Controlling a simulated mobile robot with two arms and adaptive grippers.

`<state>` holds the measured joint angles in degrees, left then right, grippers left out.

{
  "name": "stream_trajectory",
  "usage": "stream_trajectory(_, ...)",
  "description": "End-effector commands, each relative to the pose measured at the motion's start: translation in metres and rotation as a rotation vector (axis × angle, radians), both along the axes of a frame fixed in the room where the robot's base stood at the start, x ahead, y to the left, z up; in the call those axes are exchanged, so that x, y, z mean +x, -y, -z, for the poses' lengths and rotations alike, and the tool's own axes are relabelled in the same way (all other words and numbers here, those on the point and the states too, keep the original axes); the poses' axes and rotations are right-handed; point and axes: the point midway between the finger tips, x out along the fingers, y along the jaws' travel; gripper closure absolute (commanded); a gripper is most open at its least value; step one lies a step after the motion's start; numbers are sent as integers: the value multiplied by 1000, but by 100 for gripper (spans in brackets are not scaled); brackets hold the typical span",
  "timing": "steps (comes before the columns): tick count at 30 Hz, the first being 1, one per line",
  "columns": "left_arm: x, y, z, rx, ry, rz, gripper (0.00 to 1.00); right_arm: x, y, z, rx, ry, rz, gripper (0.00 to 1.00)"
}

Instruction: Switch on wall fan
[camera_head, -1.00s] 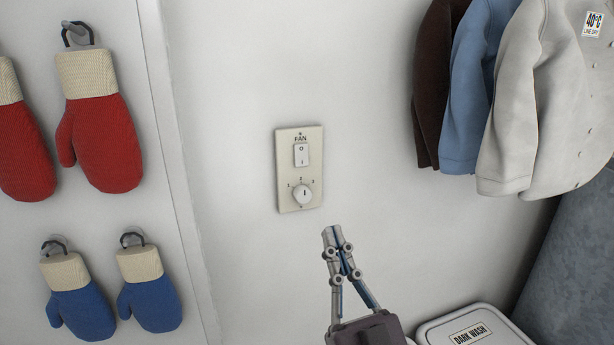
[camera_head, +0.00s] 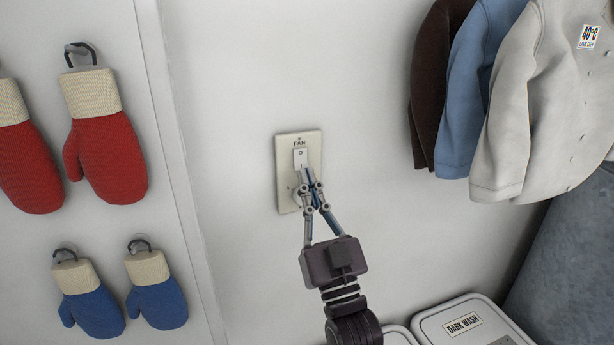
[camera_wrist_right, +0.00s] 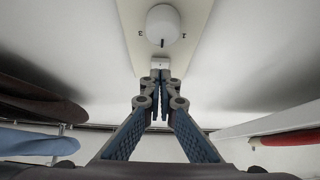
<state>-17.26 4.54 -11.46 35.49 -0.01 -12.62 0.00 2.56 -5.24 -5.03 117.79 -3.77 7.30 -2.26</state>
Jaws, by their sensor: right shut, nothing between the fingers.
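The cream fan wall plate (camera_head: 285,150) is on the white wall in the middle of the head view, lettered FAN at its top. Its white rocker switch (camera_head: 299,155) shows its upper part; the lower part is behind my fingertips. My right gripper (camera_head: 304,172) is shut and empty, its tips at the lower part of the switch; I cannot tell whether they touch it. The dial below is mostly hidden by the fingers in the head view. In the wrist view the round white dial (camera_wrist_right: 163,24) shows above the shut fingers, and the switch (camera_wrist_right: 160,63) at their tips. My left gripper is not in view.
Red mittens (camera_head: 107,140) and blue mittens (camera_head: 157,300) hang on hooks at the left. Brown, blue and white garments (camera_head: 530,120) hang at the upper right. A bin labelled DARK WASH (camera_head: 463,323) stands at the lower right. The wall around the plate is bare.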

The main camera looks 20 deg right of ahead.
Motion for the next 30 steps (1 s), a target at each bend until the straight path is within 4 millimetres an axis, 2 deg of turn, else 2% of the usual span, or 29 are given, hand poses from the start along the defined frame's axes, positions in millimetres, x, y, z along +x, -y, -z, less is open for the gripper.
stream_trajectory(6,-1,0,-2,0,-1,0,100,9,0,1,1,1,-1,100)
stream_trajectory(15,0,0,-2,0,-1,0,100,9,0,2,1,1,0,100)
stream_trajectory(26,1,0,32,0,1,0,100,19,0,9,3,83,1,100)
stream_trajectory(30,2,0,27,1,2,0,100,19,0,5,4,84,0,100)
